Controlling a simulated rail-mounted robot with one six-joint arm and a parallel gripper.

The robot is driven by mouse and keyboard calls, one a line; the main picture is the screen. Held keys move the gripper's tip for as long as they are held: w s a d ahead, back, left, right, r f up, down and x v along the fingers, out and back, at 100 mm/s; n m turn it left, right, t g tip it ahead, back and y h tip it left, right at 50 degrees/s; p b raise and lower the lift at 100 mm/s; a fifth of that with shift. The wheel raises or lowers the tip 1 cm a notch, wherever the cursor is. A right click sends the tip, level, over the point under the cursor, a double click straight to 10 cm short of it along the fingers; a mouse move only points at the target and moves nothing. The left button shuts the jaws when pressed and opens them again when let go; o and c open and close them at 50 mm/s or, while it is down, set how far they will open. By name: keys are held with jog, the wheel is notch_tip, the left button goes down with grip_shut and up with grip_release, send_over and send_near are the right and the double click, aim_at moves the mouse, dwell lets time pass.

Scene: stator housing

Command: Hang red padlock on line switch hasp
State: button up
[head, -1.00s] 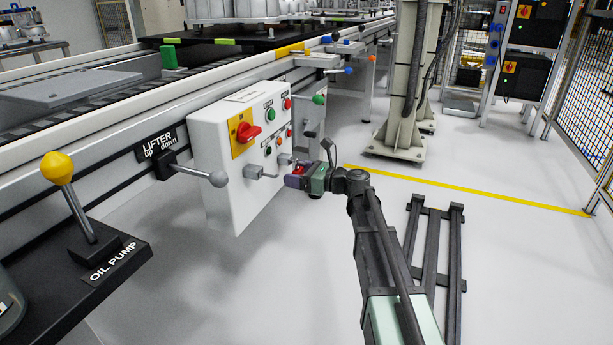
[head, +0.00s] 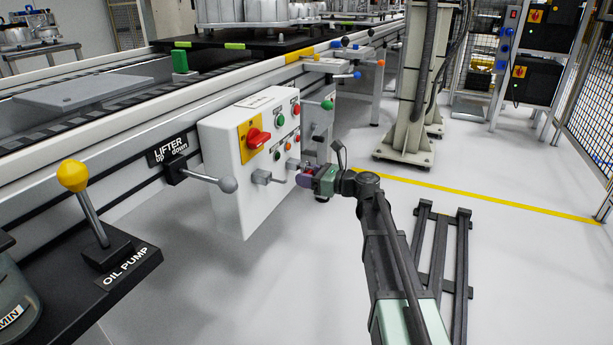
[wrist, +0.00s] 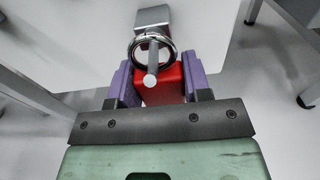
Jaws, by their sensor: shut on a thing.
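My gripper (head: 306,177) is at the lower right of the white control box. Its purple fingers (wrist: 160,84) are shut on the red padlock (wrist: 164,90), whose body sits between them. The padlock's round metal shackle (wrist: 152,48) points away from the gripper. A grey hasp (wrist: 152,18) with a round-ended rod stands ahead; the shackle appears around the rod, but contact cannot be told. In the head view, two grey hasps stick out of the box, a left one (head: 262,177) and a right one (head: 293,163) close to my gripper. Their labels are unreadable.
The control box (head: 240,205) carries a red rotary switch (head: 256,138) on a yellow plate and several buttons. A lifter lever (head: 228,184) juts out left of the hasps. The oil pump lever (head: 74,175) is nearer. A dark rack (head: 440,250) lies on the floor at right.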

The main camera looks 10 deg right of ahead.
jog(key=shift+v, duration=1.7)
jog(key=v, duration=0.6)
jog(key=shift+s, duration=0.1)
